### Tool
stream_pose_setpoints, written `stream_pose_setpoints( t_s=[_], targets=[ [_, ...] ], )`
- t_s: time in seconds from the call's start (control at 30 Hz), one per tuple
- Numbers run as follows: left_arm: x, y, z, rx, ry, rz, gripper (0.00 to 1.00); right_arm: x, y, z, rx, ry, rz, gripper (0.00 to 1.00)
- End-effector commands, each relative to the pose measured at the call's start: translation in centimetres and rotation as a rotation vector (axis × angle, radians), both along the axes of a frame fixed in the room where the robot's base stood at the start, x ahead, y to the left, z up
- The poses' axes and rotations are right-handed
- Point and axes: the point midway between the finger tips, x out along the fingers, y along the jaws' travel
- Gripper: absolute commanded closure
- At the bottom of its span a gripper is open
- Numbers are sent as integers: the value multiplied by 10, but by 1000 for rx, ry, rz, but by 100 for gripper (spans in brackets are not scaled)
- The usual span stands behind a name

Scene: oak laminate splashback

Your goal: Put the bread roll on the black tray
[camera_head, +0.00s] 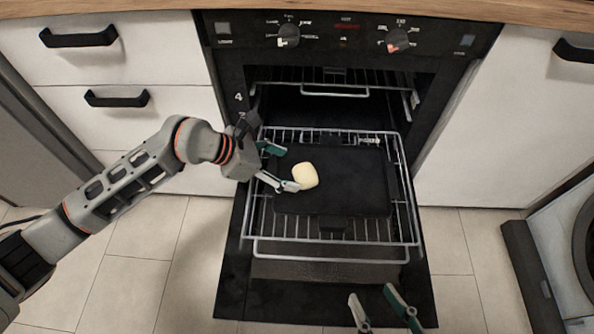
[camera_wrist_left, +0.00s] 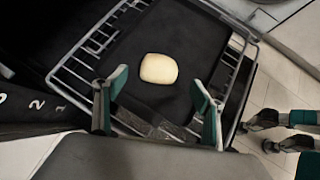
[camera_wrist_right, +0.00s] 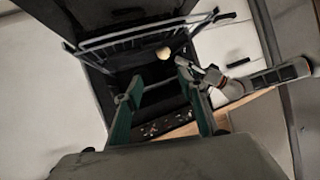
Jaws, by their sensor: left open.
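The pale bread roll (camera_head: 305,176) rests on the left part of the black tray (camera_head: 352,185), which lies on the pulled-out oven rack. My left gripper (camera_head: 280,168) is at the roll's left side, with its fingers apart. In the left wrist view the roll (camera_wrist_left: 159,69) lies on the tray (camera_wrist_left: 195,35), beyond the open fingertips (camera_wrist_left: 160,88), with nothing held between them. My right gripper (camera_head: 382,300) is low in the head view, in front of the oven door. Its fingers are apart and empty in the right wrist view (camera_wrist_right: 155,90), where the roll (camera_wrist_right: 163,53) shows small.
The wire rack (camera_head: 335,262) stands out over the lowered oven door (camera_head: 270,298). White cabinets with black handles (camera_head: 115,98) flank the oven. A wooden worktop (camera_head: 300,8) runs above. Tiled floor (camera_head: 160,265) is clear on the left.

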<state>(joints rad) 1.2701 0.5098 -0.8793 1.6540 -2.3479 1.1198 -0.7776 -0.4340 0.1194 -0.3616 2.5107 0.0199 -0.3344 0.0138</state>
Motion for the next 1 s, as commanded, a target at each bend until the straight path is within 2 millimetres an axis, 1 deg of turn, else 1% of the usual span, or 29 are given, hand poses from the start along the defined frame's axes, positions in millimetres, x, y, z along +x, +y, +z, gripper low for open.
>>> stream_pose_setpoints(
  t_s=[0.03,0.13,0.3,0.5,0.93,1.0],
  targets=[
    [0,8,16,2,-12,0,31,4,-4,8,-28,-20,7,60],
    [-6,19,27,2,-9,-1,31,7,-12,10,-82,-31,18,60],
    [-13,32,37,0,-4,-1,31,2,-14,2,-102,-15,24,60],
    [-16,37,39,-1,1,-1,31,0,-16,-2,-109,-8,26,60],
    [-16,36,39,-1,2,-1,31,0,-15,-2,-108,-7,26,60],
    [-15,36,42,0,-2,-1,31,1,-14,-1,-106,-11,27,60]
  ],
)
